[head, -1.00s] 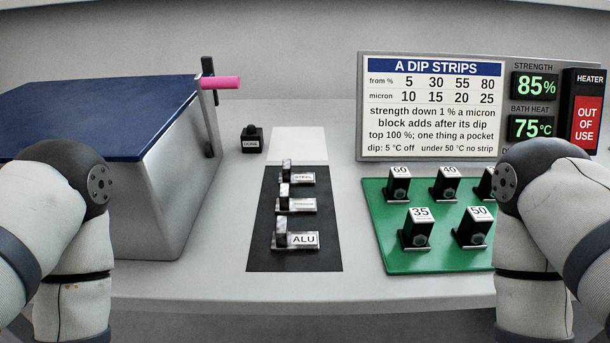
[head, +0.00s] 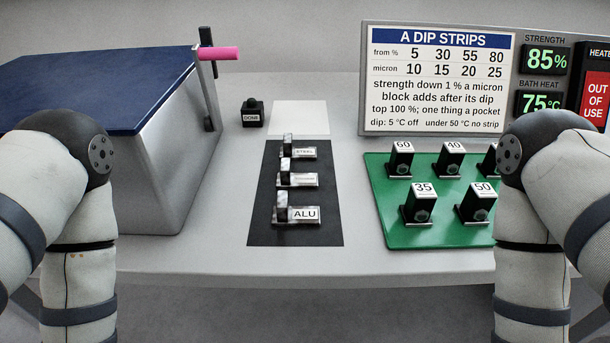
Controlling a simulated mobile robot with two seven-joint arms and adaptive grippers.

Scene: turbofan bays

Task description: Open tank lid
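The tank (head: 182,165) is a grey box at the left of the table. Its dark blue lid (head: 110,85) lies closed over the top. A pink handle (head: 219,53) sticks out to the right at the lid's far right corner, by a dark upright post (head: 207,80). My two arms show at the left and right edges, bent at the elbows. Neither gripper is in the picture. The left arm covers the front left part of the tank.
A black mat (head: 265,228) holds labelled metal pieces, with a white patch (head: 298,117) behind it. A black DONE button (head: 252,113) stands beside the tank. A green tray (head: 423,238) carries several numbered blocks. A sign board (head: 440,128) and displays (head: 541,102) stand behind.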

